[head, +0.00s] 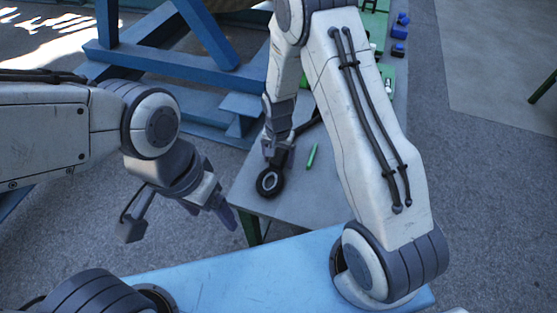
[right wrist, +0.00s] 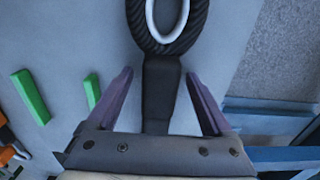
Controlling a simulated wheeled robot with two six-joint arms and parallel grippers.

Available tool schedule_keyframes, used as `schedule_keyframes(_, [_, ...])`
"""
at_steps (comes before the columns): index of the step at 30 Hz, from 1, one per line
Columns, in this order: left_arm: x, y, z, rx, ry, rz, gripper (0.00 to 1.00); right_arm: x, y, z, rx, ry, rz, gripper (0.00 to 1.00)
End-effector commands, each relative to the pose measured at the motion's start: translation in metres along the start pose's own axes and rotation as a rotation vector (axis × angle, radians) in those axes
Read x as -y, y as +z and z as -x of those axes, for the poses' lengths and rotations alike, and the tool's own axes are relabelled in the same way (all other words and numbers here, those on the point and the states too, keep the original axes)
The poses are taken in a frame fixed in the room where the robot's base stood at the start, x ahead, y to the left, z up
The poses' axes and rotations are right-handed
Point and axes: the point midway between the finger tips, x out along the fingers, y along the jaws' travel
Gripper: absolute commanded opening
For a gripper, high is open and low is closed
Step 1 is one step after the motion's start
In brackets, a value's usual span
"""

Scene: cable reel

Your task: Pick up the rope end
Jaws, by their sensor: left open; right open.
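The rope end is a black rope eye (head: 270,194) with a pale ring inside, near the front left edge of the grey table (head: 325,190). In the right wrist view its dark neck (right wrist: 161,95) lies between the two fingers of my right gripper (right wrist: 159,75), with the eye beyond the fingertips. My right gripper (head: 278,164) is open, and a gap shows between each finger and the neck. My left gripper (head: 209,211) is open and empty, left of the table and apart from the rope end.
A green stick (head: 312,157) lies on the table right of the rope end. A blue steel frame (head: 160,66) stands behind and to the left. Blue pieces (head: 398,49) lie at the far right of the table. A light blue surface (head: 250,274) is in front.

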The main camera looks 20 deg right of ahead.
Motion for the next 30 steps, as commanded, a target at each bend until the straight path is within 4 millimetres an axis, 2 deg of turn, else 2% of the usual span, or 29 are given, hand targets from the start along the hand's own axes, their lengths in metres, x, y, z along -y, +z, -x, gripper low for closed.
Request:
schedule_keyframes(1, [0.0, 0.0, -0.0001, 0.0, 0.0, 0.0, 0.8, 0.0001, -0.0001, 0.0001, 0.0, 0.0, 0.0, 0.85])
schedule_keyframes(2, [0.0, 0.0, -0.0001, 0.0, 0.0, 0.0, 0.8, 0.0001, -0.0001, 0.0002, 0.0, 0.0, 0.0, 0.77])
schedule_keyframes(6, [0.0, 0.0, -0.0001, 0.0, 0.0, 0.0, 0.8, 0.0001, -0.0001, 0.0003, 0.0, 0.0, 0.0, 0.24])
schedule_keyframes(8, [0.0, 0.0, -0.0001, 0.0, 0.0, 0.0, 0.8, 0.0, -0.0001, 0.0004, 0.0, 0.0, 0.0, 0.01])
schedule_keyframes(30, [0.0, 0.0, 0.0, 0.0, 0.0, 0.0, 0.8, 0.0, -0.0002, 0.0009, 0.0, 0.0, 0.0, 0.0])
